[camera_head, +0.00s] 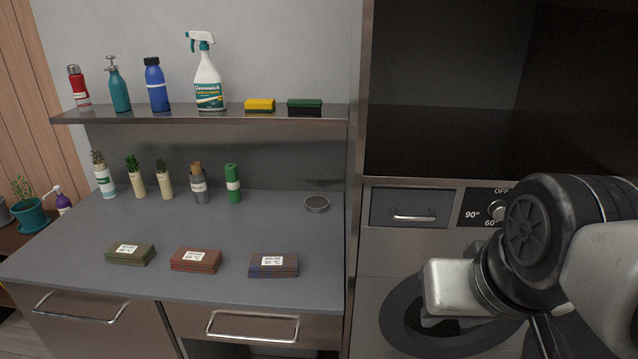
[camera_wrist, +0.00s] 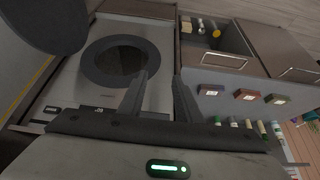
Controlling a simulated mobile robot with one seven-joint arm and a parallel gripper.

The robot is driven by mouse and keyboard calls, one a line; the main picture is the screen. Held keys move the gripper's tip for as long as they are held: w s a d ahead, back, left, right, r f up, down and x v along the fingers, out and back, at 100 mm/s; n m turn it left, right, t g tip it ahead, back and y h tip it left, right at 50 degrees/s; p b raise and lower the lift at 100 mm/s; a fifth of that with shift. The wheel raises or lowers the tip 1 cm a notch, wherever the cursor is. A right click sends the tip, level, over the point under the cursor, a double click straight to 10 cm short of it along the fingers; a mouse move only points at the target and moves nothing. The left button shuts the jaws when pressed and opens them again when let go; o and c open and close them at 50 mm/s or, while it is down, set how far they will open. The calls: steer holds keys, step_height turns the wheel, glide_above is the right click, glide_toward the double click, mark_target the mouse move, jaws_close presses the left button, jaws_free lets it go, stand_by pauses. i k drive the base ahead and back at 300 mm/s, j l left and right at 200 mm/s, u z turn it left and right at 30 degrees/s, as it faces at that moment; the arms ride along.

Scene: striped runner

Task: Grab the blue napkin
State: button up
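The blue napkin (camera_head: 274,270) is a dark, folded, blue-brown stack with a white wash label. It lies at the front right of the grey counter, the rightmost of three folded napkins. It also shows in the wrist view (camera_wrist: 210,92), right of my fingers and apart from them. My gripper (camera_wrist: 161,80) is open, its two dark fingers spread with nothing between them. In the head view my arm is at the right, in front of the washing machine; the fingertips cannot be made out there.
A red napkin (camera_head: 196,264) and a green napkin (camera_head: 130,257) lie left of the blue one. Several bottles and small plants stand behind. A shelf (camera_head: 150,116) overhangs the counter's back. The washing machine (camera_head: 388,246) stands right.

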mark_target(278, 265)
steer(key=i+j, duration=0.15)
steer(key=j, duration=0.2)
steer(key=i+j+z, duration=0.15)
steer(key=j, duration=0.2)
steer(key=i+j, duration=0.1)
steer(key=j, duration=0.25)
steer(key=i+j+z, duration=0.15)
steer(key=j, duration=0.55)
steer(key=i+z, duration=0.05)
